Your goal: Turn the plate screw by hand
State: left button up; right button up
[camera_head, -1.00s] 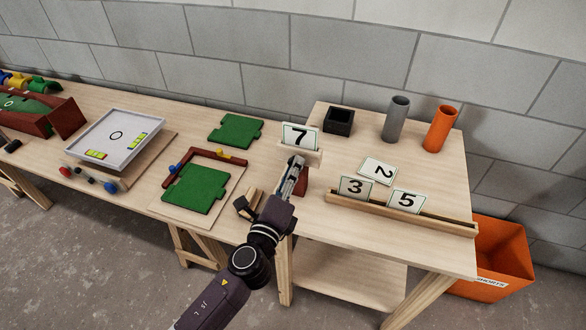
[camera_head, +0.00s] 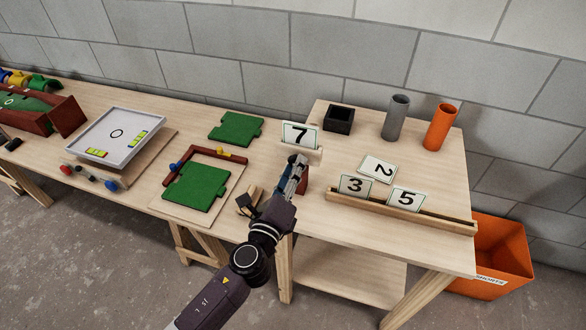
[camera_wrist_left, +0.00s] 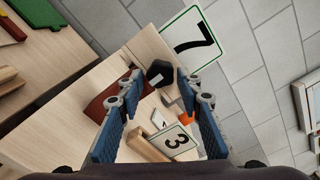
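A wooden holder (camera_head: 313,153) at the left edge of the raised table carries the number 7 plate (camera_head: 300,136). In the left wrist view the 7 plate (camera_wrist_left: 194,42) stands at upper right. A black faceted knob (camera_wrist_left: 159,72), which looks like the plate screw, shows just beyond my left fingertips. In the head view my arm hides it. My left gripper (camera_head: 299,163) is in front of the holder. In the wrist view its blue-padded fingers (camera_wrist_left: 160,92) are apart, with nothing held between them. I cannot tell whether they touch the knob. My right gripper is not in view.
A dark red block (camera_wrist_left: 113,101) is beside the left fingers. A black box (camera_head: 339,120), grey tube (camera_head: 396,118) and orange tube (camera_head: 440,128) stand farther back.

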pick_arm(q)
jog(key=shift+o, duration=0.7)
jog(key=v, duration=1.2)
